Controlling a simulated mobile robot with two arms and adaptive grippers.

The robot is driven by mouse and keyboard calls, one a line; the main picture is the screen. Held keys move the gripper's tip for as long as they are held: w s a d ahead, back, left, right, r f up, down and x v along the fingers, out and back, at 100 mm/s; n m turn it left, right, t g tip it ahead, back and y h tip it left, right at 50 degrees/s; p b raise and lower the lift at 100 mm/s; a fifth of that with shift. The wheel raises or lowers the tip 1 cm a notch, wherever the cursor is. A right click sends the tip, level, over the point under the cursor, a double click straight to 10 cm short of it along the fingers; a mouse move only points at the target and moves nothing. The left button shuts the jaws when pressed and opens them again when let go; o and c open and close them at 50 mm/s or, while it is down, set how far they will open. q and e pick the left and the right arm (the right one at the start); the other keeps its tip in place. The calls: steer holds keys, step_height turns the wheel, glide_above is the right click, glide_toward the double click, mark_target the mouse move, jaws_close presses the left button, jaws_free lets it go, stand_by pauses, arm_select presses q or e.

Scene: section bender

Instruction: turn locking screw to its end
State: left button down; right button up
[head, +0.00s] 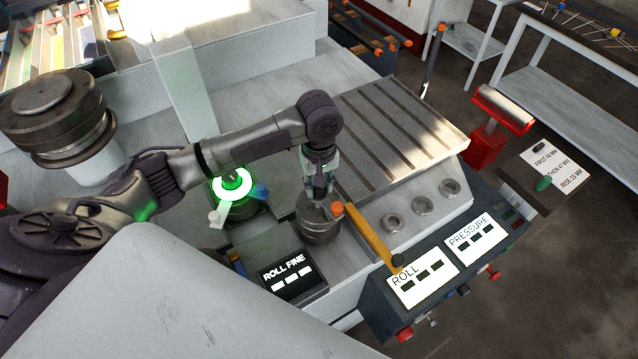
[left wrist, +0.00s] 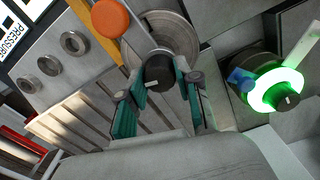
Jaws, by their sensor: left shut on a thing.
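My left gripper (head: 318,190) points down over a round grey metal roller (head: 320,226) at the front of the machine bed. In the left wrist view its teal fingers (left wrist: 160,82) are shut on a dark round knob with a small white mark, which I take for the locking screw (left wrist: 156,68). The screw stands on the face of the grey disc (left wrist: 182,38). In the head view the gripper largely hides the screw. I cannot tell how far it is turned. My right gripper is in neither view.
A green-lit ring (head: 231,184) with small handles stands to the left. ROLL FINE (head: 290,276), ROLL (head: 421,281) and PRESSURE (head: 475,238) panels are in front. A slotted plate (head: 400,130) lies behind.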

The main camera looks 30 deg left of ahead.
arm_select(q)
steer(key=m, duration=0.4)
steer(key=shift+m, duration=0.3)
steer(key=m, duration=1.4)
steer(key=shift+w, duration=0.1)
steer(key=shift+m, duration=0.4)
steer(key=c, duration=0.8)
jaws_free()
step_height(320, 180, up, 12)
steer(key=shift+r, duration=0.1)
